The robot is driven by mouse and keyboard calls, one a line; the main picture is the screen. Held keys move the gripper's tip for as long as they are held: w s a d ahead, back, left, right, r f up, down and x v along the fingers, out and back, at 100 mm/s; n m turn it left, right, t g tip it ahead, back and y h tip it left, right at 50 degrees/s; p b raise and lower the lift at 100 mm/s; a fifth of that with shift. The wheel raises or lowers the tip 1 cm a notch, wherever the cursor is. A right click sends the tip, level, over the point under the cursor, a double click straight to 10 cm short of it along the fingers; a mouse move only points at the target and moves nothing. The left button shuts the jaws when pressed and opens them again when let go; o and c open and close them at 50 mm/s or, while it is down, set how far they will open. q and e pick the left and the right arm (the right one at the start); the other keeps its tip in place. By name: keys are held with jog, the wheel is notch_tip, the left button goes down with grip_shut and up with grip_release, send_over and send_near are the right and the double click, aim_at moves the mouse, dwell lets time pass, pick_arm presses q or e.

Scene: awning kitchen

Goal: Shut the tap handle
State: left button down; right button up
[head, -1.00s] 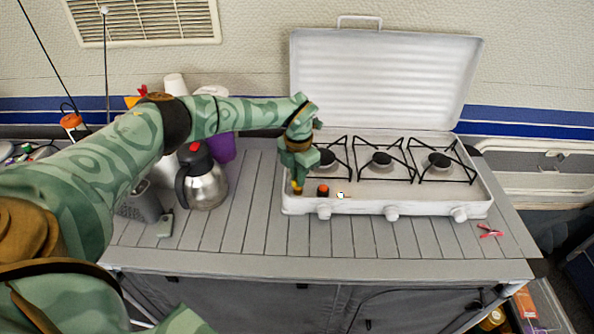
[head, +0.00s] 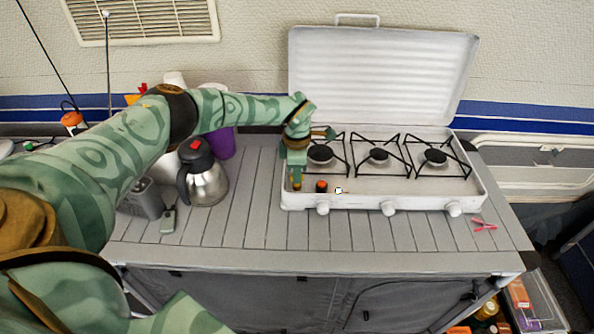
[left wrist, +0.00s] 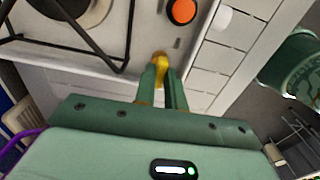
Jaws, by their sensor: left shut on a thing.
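The small yellow tap handle (left wrist: 162,64) is at the left front corner of the white stove (head: 403,199). In the left wrist view it shows between my left gripper's green fingertips. My left gripper (head: 297,183) reaches down at that corner and is shut on the handle, hiding part of it. In the left wrist view the fingers (left wrist: 163,82) are close together around the handle's near end. The exact angle of the handle is hard to tell. My right gripper is not in view.
An orange-topped knob (head: 321,186) stands just right of the handle; it also shows in the left wrist view (left wrist: 182,11). The raised stove lid (head: 383,75) is behind. A steel jug (head: 207,183) stands left. A red clip (head: 484,225) lies at right.

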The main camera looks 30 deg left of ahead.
pick_arm(q)
jog(key=shift+w+r+m, duration=0.1)
jog(key=shift+m, duration=0.2)
jog(key=c, duration=1.5)
grip_release()
jog(key=shift+o, duration=0.2)
notch_tip(320, 180, up, 16)
jog(key=p, duration=0.3)
